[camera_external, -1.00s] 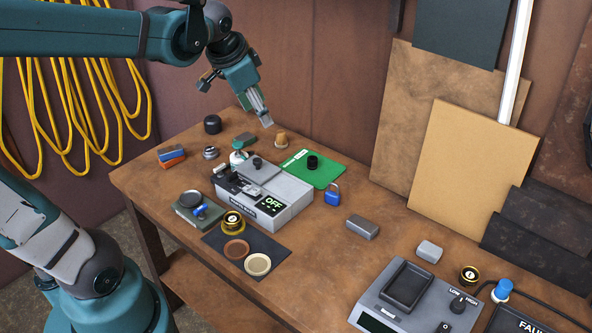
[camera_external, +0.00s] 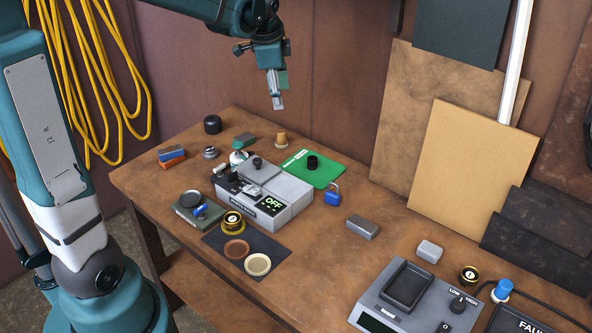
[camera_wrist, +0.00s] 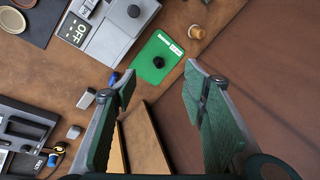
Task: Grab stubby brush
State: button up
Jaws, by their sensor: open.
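A small tan, wooden-looking knob with a pale ring at its foot (camera_external: 280,140) stands upright near the back edge of the bench; it looks like the stubby brush. It also shows at the top of the wrist view (camera_wrist: 196,32). My gripper (camera_external: 277,101) hangs in the air above the back of the bench, near the knob in the picture but apart from it. In the wrist view, my two green-padded fingers (camera_wrist: 160,80) are wide apart with nothing between them.
A green mat (camera_external: 311,169) with a black knob lies to the right of the brush. A grey box with an OFF display (camera_external: 290,190) stands in front. A green-topped piece (camera_external: 238,157) and a black cap (camera_external: 212,124) are to the left. The wall is close behind.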

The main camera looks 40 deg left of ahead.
jog(key=w+a+f+m+g, duration=0.1)
jog(key=w+a+f+m, duration=0.3)
jog(key=w+a+f, duration=0.45)
jog(key=m+g, duration=0.2)
jog(key=m, duration=0.2)
send_over(281, 132)
jog(key=d, duration=0.2)
jog(key=f, duration=1.2)
jog(key=shift+s+a+f, duration=0.15)
jog(key=shift+a+f, duration=0.1)
jog(key=shift+f, duration=0.1)
jog(key=shift+a+f, duration=0.2)
jog(key=shift+f, duration=0.25)
jog(key=shift+a+f, duration=0.2)
jog(key=shift+f, duration=1.05)
jog(key=shift+w+a+f+p, duration=0.15)
jog(key=shift+a+f+p, duration=0.05)
jog(key=shift+f, duration=1.1)
jog(key=shift+w+a+f+p, duration=0.1)
jog(key=shift+a+f+p, duration=0.1)
jog(key=shift+f, duration=1.1)
jog(key=shift+c, duration=0.5)
